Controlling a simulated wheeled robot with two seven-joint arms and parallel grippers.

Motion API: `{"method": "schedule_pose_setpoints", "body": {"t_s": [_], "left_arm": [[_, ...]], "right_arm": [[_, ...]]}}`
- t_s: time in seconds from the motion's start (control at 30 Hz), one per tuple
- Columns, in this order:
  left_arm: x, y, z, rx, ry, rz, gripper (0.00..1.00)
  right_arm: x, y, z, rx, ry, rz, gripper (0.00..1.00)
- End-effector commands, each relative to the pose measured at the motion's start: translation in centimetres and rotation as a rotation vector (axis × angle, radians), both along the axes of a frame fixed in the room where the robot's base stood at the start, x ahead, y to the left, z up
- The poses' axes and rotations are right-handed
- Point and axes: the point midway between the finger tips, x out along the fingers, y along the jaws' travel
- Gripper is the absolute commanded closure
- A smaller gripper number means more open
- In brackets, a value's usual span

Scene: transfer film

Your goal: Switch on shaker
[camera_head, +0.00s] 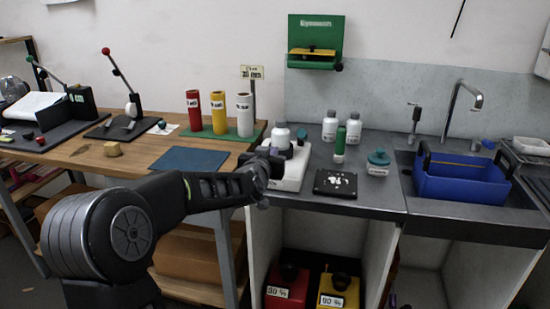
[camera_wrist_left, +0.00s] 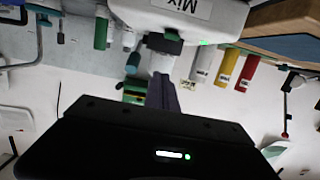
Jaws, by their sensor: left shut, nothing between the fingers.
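The shaker (camera_head: 292,177) is a white device on the grey counter, just right of the wooden table. A white bottle with a grey cap (camera_head: 280,137) stands at it, partly hidden by my gripper. In the left wrist view the shaker (camera_wrist_left: 225,18) is upside down at the top, with a "Mix" label and a small bright green spot on its front edge. My left gripper (camera_head: 272,160) is shut and empty at the shaker's front left. In the wrist view its fingertips (camera_wrist_left: 164,45) are right by the shaker's front; I cannot tell if they touch it.
A black plate with white pieces (camera_head: 336,183) lies right of the shaker, near a green-capped tube (camera_head: 340,142) and a teal-lidded jar (camera_head: 378,163). A blue crate (camera_head: 460,180) sits in the sink. Red, yellow and white cylinders (camera_head: 218,113) stand on the wooden table.

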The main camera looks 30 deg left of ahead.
Motion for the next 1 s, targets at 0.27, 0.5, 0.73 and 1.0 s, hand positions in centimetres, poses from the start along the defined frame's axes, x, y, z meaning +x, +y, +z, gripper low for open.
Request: {"method": "schedule_pose_setpoints", "body": {"t_s": [0.27, 0.5, 0.73, 1.0], "left_arm": [[-4.8, -1.6, 2.4, 0.0, -0.004, 0.001, 1.0], [-6.3, -2.1, 2.9, 0.0, -0.003, 0.001, 1.0], [-6.3, -2.1, 2.9, 0.001, -0.003, 0.001, 1.0], [-6.3, -2.1, 2.9, 0.0, -0.003, 0.002, 1.0]], "right_arm": [[0.0, 0.0, 0.1, 0.0, 0.001, 0.001, 0.64], [0.0, 0.0, 0.2, 0.0, 0.001, 0.0, 0.64], [0.0, 0.0, 0.2, 0.0, 0.001, 0.0, 0.64], [0.0, 0.0, 0.2, 0.0, 0.001, 0.0, 0.64]]}}
